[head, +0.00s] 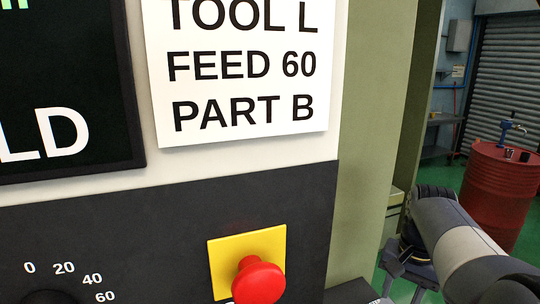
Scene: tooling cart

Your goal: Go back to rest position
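My arm shows at the lower right of the head view as a thick grey link with a dark ribbed end. My gripper cannot be made out in this view, so I cannot see whether it is open or shut or holds anything. Close in front is a machine's dark control panel (160,230) with a red mushroom button (258,281) on a yellow plate (226,262). My arm link is to the right of the panel and apart from the button in the picture.
A white sign (240,125) reads TOOL L, FEED 60, PART B. A black screen (60,90) is at the left, above a dial (50,297). A red drum (492,190) stands on the green floor behind my arm. A grey shutter (505,95) closes the back.

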